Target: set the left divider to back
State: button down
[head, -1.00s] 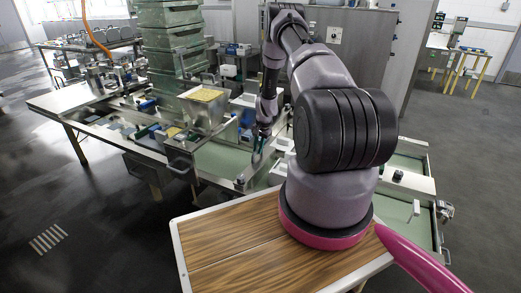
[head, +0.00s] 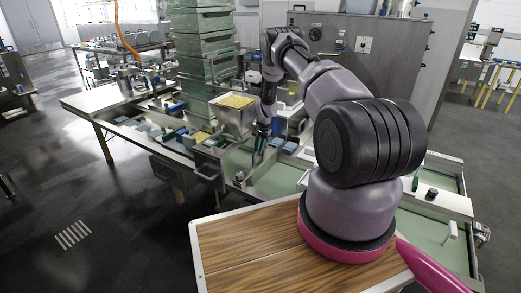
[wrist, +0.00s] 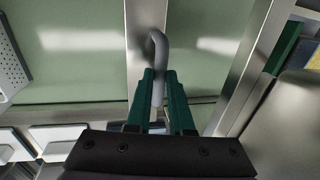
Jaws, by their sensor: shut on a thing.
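My gripper (wrist: 158,88) has two green fingers. In the wrist view they are shut on a grey bent handle (wrist: 158,48). The handle stands at the left divider, a metal strip (wrist: 146,14) crossing the green surface. In the head view my gripper (head: 261,150) points down at the bench, to the right of the hopper. The near end of the divider, with a dark knob (head: 240,177), shows at the bench's near side. The grip itself is too small to make out in the head view.
A metal hopper (head: 236,115) with yellow contents stands left of my gripper. Green crates (head: 203,45) are stacked behind it. A metal rail (wrist: 243,70) runs along the green surface at right in the wrist view. Another grey handle (head: 452,229) stands on the right part of the bench.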

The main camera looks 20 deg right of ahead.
jog(key=shift+w+a+r, duration=0.15)
jog(key=shift+w+a, duration=0.05)
jog(key=shift+a, duration=0.05)
jog(key=c, duration=0.8)
grip_release()
jog(key=shift+w, duration=0.1)
jog(key=shift+d, duration=0.1)
notch_tip(320, 180, up, 10)
jog(key=s+d, duration=0.1)
jog(key=s, duration=0.1)
jog(key=shift+r, duration=0.2)
jog(key=shift+d, duration=0.1)
